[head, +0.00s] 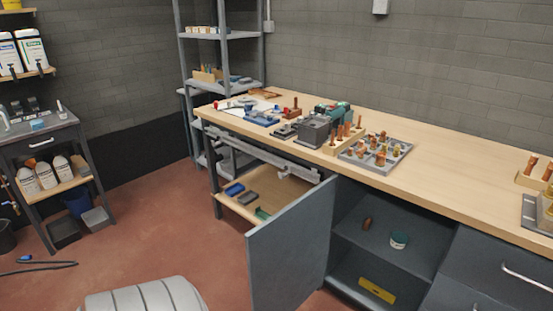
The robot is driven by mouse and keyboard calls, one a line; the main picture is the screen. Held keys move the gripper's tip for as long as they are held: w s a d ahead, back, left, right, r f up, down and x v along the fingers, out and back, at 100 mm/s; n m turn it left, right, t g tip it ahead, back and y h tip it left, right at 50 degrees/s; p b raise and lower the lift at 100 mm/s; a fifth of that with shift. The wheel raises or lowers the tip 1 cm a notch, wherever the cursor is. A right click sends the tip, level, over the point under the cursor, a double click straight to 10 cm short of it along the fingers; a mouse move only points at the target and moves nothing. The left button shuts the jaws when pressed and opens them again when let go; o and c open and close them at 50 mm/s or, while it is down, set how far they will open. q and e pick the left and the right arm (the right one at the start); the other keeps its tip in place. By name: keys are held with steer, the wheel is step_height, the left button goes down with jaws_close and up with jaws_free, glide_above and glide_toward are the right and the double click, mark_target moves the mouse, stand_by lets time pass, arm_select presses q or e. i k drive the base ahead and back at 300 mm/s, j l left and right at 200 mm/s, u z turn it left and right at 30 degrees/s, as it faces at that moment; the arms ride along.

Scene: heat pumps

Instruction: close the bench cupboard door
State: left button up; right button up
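The bench cupboard door (290,248) is a flat dark grey panel. It stands wide open, swung out from the left side of the cupboard opening towards the lower left. The cupboard (385,228) under the wooden bench is open to view, with a shelf inside. A small brown part (367,223) and a green-and-white tin (399,240) stand on the shelf, and a yellow item (377,290) lies below. The door's lower corner runs near the bottom of the picture. Neither of my grippers shows.
The bench top (460,195) carries tools, a grey machine (314,131) and a tray of copper fittings (375,151). Drawers (500,265) are right of the cupboard. Red floor (170,220) lies clear left of the door. A trolley (45,150) stands at the left.

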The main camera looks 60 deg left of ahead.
mark_target(286, 253)
steer(key=k+j, duration=0.15)
steer(key=j, duration=0.25)
steer(key=k+j, duration=0.1)
steer(key=j, duration=0.25)
steer(key=k+j, duration=0.15)
steer(key=j, duration=0.25)
steer(key=k+j, duration=0.15)
steer(key=j, duration=0.2)
steer(key=k+j, duration=0.1)
steer(key=j, duration=0.3)
steer(key=k+j, duration=0.15)
steer(key=j, duration=0.25)
steer(key=k+j, duration=0.1)
steer(key=j, duration=0.25)
